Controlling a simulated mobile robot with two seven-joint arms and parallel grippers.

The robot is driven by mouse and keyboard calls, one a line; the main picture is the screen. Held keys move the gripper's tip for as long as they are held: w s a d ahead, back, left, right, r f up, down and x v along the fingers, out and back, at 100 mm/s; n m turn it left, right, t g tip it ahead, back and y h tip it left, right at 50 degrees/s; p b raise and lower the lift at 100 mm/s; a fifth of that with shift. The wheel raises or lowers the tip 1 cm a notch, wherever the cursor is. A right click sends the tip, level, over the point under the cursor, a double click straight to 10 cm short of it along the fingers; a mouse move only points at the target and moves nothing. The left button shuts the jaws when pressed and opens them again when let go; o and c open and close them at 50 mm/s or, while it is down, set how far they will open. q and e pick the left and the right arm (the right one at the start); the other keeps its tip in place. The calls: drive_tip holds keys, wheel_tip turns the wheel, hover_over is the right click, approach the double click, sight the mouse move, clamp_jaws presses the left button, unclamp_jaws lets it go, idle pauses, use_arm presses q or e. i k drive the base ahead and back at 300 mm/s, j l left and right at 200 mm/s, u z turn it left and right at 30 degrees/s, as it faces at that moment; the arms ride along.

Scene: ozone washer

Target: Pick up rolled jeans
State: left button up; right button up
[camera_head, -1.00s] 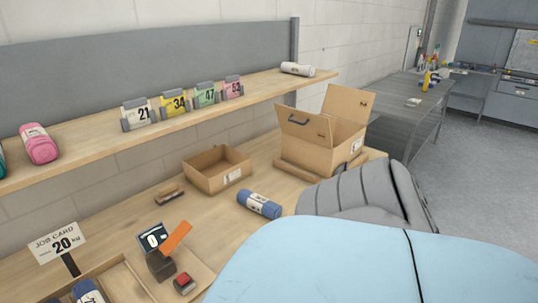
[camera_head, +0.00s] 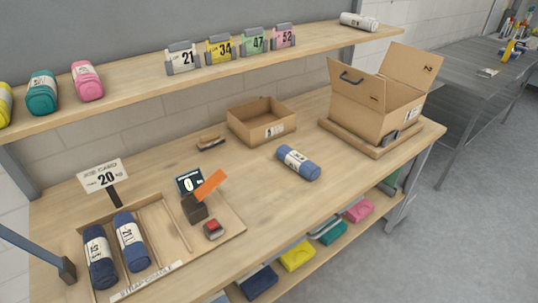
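A blue rolled bundle (camera_head: 298,162) with a white label lies alone on the wooden bench, right of the middle. Two darker blue rolls with white numbered labels, a left one (camera_head: 100,257) and a right one (camera_head: 131,241), lie side by side in a wooden tray (camera_head: 165,262) at the front left. I cannot tell from the picture alone which roll is the jeans. No roll is hidden by my arms.
An open carton (camera_head: 377,103) stands at the bench's right end; a shallow open box (camera_head: 262,122) is left of it. A scale display (camera_head: 189,181) and orange flap (camera_head: 211,186) stand beside the tray. Colored rolls and numbered cards line the upper shelf (camera_head: 130,81). Folded items lie below.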

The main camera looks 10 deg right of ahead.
sight(303, 166)
drive_tip(key=z, duration=0.6)
drive_tip(key=i+l, duration=0.1)
drive_tip(key=l, duration=0.25)
drive_tip(key=i+l, duration=0.15)
drive_tip(key=l, duration=0.15)
drive_tip(key=i+l, duration=0.1)
drive_tip(key=l, duration=0.25)
drive_tip(key=i+l+u, duration=0.1)
drive_tip(key=l+u, duration=0.2)
drive_tip(key=i+l+u, duration=0.1)
drive_tip(key=l+u, duration=0.25)
drive_tip(key=l, duration=0.2)
